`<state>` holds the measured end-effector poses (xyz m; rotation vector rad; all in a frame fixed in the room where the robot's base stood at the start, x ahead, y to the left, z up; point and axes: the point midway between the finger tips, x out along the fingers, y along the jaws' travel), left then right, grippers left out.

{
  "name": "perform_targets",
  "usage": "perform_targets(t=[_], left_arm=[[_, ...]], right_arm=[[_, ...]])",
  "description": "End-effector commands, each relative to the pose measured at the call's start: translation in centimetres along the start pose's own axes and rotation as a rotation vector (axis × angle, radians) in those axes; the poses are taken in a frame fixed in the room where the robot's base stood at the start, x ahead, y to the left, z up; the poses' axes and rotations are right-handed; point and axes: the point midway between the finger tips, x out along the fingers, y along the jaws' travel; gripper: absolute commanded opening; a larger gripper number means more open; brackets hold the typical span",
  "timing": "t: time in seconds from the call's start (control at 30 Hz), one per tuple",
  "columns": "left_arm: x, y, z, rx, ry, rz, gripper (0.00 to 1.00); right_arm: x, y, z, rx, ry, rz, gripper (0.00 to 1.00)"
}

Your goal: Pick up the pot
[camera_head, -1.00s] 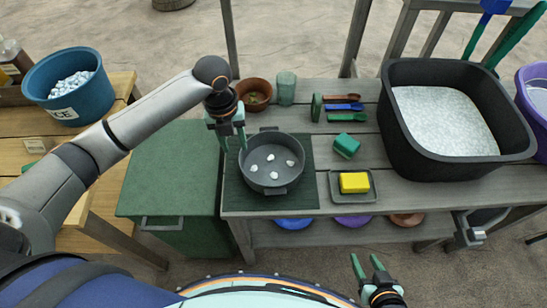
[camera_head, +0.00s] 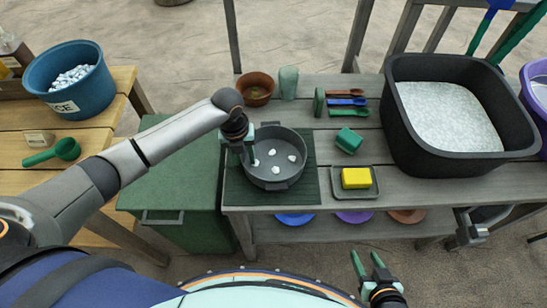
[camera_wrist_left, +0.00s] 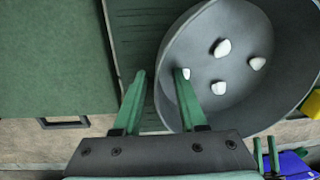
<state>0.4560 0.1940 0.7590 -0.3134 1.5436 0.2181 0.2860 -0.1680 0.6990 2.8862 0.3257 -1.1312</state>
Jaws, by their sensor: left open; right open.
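The pot (camera_head: 276,172) is a round dark grey vessel with small side handles and several white pebbles inside. It stands upright on a dark green mat (camera_head: 303,193) on the wooden bench. In the left wrist view the pot (camera_wrist_left: 285,80) fills the upper right. My left gripper (camera_head: 248,160) is open at the pot's left rim. In the left wrist view my left gripper (camera_wrist_left: 160,80) has one finger outside the pot and the other over its inside, with the wall between them. I cannot tell whether they touch it. My right gripper (camera_head: 369,270) is open and empty, in front of the bench.
A grey tray with a yellow sponge (camera_head: 356,178) lies right of the pot, with a green block (camera_head: 349,140) behind. A terracotta pot (camera_head: 257,89) and a green cup (camera_head: 288,82) stand behind. A large black tub (camera_head: 455,165) stands at right.

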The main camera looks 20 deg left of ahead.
Motion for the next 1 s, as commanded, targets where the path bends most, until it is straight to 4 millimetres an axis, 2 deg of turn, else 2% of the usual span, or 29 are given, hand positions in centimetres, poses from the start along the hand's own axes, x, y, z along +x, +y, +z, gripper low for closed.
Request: perform_targets(t=[0.03, 0.4, 1.0], left_arm=[[-0.02, -0.01, 0.0, 0.0, 0.0, 0.0, 0.4], [-0.05, 0.0, 0.01, -0.001, 0.0, 0.0, 0.0], [-0.08, 0.01, 0.03, -0.001, -0.001, 0.0, 0.0]], right_arm=[[0.0, 0.0, -0.04, 0.0, 0.001, 0.0, 0.5], [0.0, 0.0, -0.07, 0.0, 0.002, 0.0, 0.5], [0.0, 0.0, -0.1, 0.0, 0.002, 0.0, 0.5]])
